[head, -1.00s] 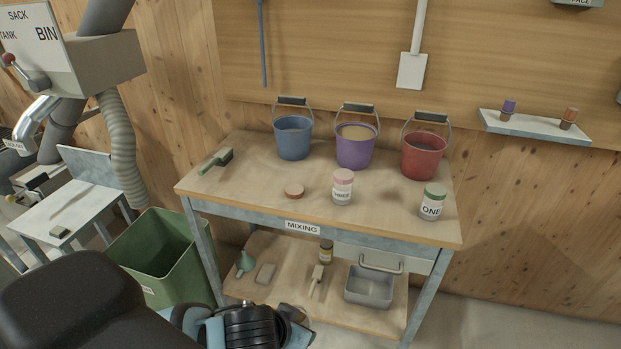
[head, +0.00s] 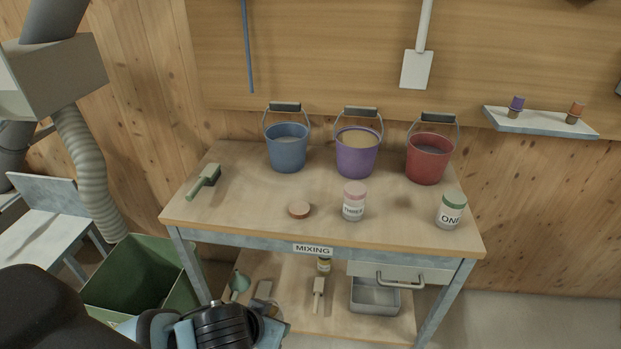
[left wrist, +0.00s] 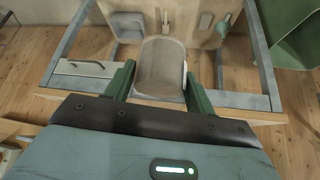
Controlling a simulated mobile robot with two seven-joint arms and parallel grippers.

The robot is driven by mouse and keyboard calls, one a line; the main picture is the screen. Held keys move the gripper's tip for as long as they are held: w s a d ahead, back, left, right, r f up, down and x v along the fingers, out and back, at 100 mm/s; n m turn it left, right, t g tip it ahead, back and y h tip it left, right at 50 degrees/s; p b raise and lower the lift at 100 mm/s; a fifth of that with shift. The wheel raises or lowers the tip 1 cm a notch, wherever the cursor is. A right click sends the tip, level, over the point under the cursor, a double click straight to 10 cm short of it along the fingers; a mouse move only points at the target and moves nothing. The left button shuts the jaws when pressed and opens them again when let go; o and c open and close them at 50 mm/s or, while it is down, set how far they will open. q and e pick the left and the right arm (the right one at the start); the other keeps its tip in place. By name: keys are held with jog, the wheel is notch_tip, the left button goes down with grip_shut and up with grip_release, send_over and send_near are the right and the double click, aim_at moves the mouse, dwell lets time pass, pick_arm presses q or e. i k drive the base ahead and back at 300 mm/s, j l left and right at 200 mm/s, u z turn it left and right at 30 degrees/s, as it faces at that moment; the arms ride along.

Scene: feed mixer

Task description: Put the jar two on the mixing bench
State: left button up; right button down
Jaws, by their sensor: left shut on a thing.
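A jar (left wrist: 160,68), greyish brown and clear-looking, sits between the green fingers of my left gripper (left wrist: 160,85) in the left wrist view. The gripper is shut on it, and a strip of white label shows at its right side; no word is readable. The mixing bench (head: 240,215) has a wooden top and a MIXING label. Jar three (head: 354,203), pink-lidded, and jar one (head: 450,210), green-lidded, stand on it. My right gripper is out of view.
A loose orange-brown lid (head: 299,209) lies left of jar three. A blue bucket (head: 287,149), purple bucket (head: 357,154) and red bucket (head: 428,160) line the back. A green brush (head: 204,182) lies at the left. A green bin (head: 140,285) stands beside the bench. The bench's front left is clear.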

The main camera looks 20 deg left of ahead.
aim_at(251, 203)
jog(key=i+j, duration=0.1)
jog(key=j, duration=0.35)
jog(key=i+j, duration=0.15)
jog(key=j, duration=0.3)
jog(key=i+j, duration=0.1)
jog(key=j, duration=0.35)
